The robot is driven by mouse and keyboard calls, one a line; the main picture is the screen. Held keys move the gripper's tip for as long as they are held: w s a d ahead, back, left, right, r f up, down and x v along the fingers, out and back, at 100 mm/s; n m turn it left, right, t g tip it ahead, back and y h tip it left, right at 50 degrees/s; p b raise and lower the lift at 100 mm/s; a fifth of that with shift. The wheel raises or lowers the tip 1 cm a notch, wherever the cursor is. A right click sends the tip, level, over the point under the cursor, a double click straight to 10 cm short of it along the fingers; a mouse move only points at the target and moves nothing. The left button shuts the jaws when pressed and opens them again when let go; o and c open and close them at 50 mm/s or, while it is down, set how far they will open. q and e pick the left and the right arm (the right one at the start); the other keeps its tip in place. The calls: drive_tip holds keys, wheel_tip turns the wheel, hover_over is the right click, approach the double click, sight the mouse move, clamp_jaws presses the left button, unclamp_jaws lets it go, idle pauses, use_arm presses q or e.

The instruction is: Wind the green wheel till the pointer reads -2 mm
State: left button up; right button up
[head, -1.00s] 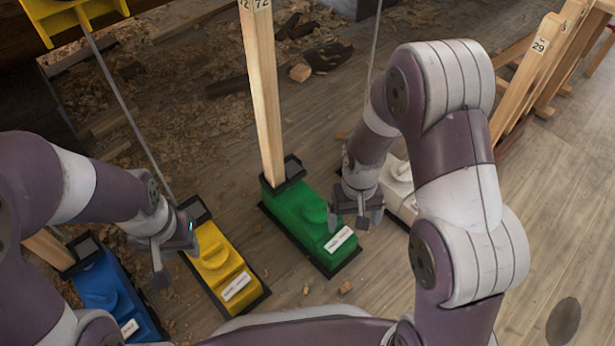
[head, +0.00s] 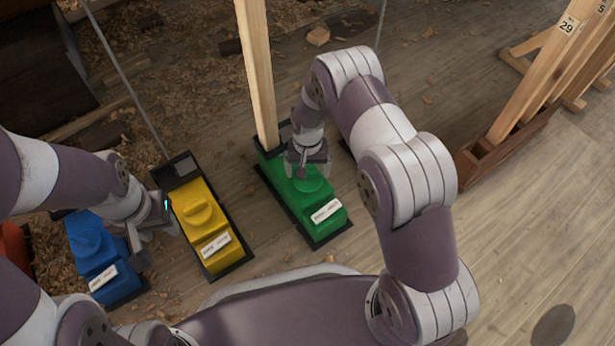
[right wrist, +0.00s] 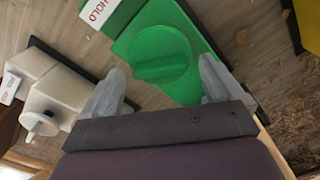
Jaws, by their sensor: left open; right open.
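The green wheel (right wrist: 160,58) is a round knob with a raised grip bar on top of the green box (head: 320,228). In the head view the wheel (head: 312,181) is partly hidden behind my right gripper. My right gripper (head: 303,170) is over the wheel, fingers open. In the right wrist view my right gripper (right wrist: 160,85) has one finger on each side, and the wheel lies beyond the fingertips, apart from them as far as I can tell. My left gripper (head: 140,245) is open and empty between the blue and yellow boxes. No pointer or scale is readable.
A yellow box (head: 205,225) and a blue box (head: 95,250), each with a knob, stand left of the green one. A white box (right wrist: 60,95) shows in the right wrist view. A wooden post (head: 257,80) rises behind the green box.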

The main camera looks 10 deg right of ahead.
drive_tip(key=shift+f, duration=0.55)
drive_tip(key=c, duration=1.1)
drive_tip(key=shift+o, duration=0.3)
drive_tip(key=shift+r+p, duration=0.35)
drive_tip(key=shift+p, duration=0.7)
drive_tip(key=shift+f+n, duration=0.3)
drive_tip(key=o, duration=1)
drive_tip(key=shift+o, duration=0.2)
